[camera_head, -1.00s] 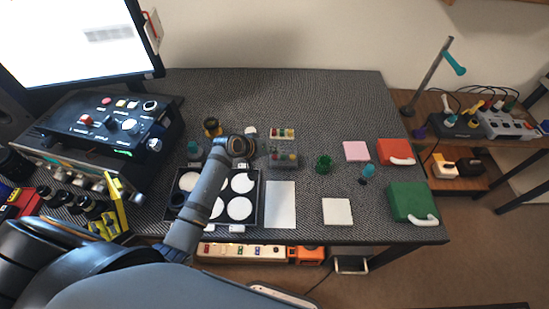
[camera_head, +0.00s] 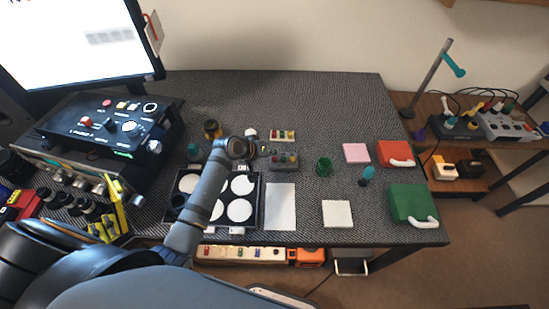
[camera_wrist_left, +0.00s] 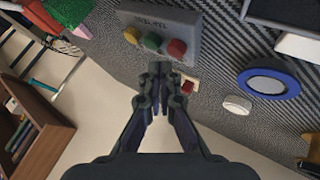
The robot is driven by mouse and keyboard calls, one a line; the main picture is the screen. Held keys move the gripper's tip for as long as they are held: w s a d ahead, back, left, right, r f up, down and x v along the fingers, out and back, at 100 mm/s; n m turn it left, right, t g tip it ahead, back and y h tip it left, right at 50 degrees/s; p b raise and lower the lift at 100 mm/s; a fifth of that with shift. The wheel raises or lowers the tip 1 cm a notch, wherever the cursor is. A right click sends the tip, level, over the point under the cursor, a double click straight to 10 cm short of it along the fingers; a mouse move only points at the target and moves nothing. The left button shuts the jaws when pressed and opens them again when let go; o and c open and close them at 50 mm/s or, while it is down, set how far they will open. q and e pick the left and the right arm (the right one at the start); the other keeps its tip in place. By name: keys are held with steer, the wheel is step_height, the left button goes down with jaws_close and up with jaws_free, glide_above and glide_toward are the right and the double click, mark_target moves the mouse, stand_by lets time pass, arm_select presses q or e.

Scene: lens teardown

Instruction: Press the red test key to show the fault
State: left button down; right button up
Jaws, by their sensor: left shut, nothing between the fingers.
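A small grey box (camera_head: 285,160) with coloured round keys sits mid-table in the head view. In the left wrist view the grey box (camera_wrist_left: 155,18) carries a yellow key, a green key and a red key (camera_wrist_left: 177,48) in a row, with lettering on its top. My left gripper (camera_wrist_left: 158,68) is shut and empty, its tips beside the box near the green and red keys. I cannot tell whether the tips touch it. In the head view my left gripper (camera_head: 262,150) is small and partly hidden by its wrist, left of the box. My right gripper is not in view.
A tray with white round pads (camera_head: 240,209) lies in front, partly under my left arm. A blue-ringed disc (camera_wrist_left: 268,83) lies nearby.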

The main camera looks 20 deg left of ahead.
mark_target(273, 159)
arm_select(q)
steer(key=shift+f, duration=0.15)
steer(key=shift+f, duration=0.25)
steer(key=shift+f, duration=0.4)
stand_by(0.9)
steer(key=shift+r+p, duration=0.85)
step_height(273, 159, up, 5)
steer(key=p, duration=0.5)
